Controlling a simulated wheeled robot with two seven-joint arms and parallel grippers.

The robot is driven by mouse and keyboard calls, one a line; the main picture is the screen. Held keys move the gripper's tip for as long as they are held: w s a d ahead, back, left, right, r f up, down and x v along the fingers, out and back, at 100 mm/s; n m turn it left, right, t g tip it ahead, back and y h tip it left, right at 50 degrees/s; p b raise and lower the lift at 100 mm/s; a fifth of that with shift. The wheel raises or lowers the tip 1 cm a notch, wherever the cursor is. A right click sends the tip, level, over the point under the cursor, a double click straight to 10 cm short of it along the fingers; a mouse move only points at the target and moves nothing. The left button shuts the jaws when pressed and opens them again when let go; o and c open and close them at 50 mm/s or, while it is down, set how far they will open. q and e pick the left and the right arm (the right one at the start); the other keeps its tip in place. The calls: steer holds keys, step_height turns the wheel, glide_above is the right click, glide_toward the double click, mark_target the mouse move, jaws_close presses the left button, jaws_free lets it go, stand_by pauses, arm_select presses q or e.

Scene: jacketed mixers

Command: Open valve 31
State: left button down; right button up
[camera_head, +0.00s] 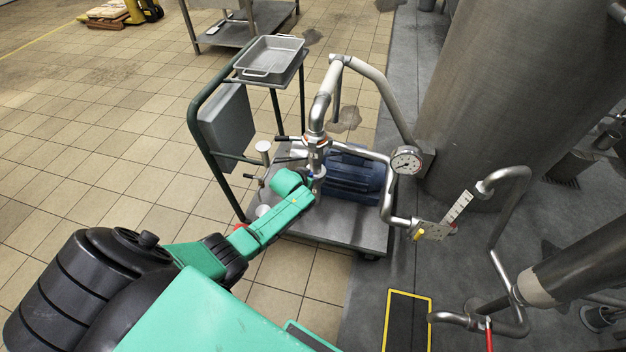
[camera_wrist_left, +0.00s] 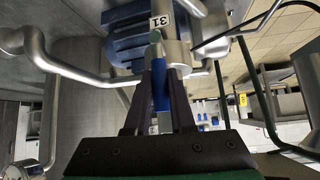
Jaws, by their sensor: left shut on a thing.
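The number plate 31 (camera_wrist_left: 160,21) shows in the left wrist view on a steel valve body (camera_wrist_left: 178,56) in the pipework. A narrow blue handle (camera_wrist_left: 162,100) lies just below it, between the fingers. My left gripper (camera_wrist_left: 163,78) is shut on this blue handle, its two dark fingers on either side. In the head view my green left arm reaches in from the left, and my left gripper (camera_head: 314,187) is at the vertical steel pipe (camera_head: 317,155) on the pump cart. The arm hides much of the handle there. My right gripper is not in view.
The cart (camera_head: 345,228) carries a blue motor (camera_head: 352,178) and bent pipes with a pressure gauge (camera_head: 406,160). A green-framed trolley handle (camera_head: 196,125) and a metal tray (camera_head: 270,57) stand behind. A large tank (camera_head: 500,90) is at right. Tiled floor at left is open.

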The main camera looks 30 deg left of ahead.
arm_select(q)
steer(key=c, duration=0.8)
jaws_free()
steer(key=shift+d+f, duration=0.1)
steer(key=shift+f, duration=0.1)
steer(key=shift+o, duration=0.2)
steer(key=shift+r, duration=0.1)
steer(key=a+p+v, duration=0.1)
steer(key=p+v, duration=0.4)
steer(key=v, duration=0.9)
steer(key=shift+s+d+r+p, duration=0.2)
steer(key=shift+d+p, duration=0.2)
steer(key=shift+d, duration=0.05)
steer(key=shift+f, duration=0.1)
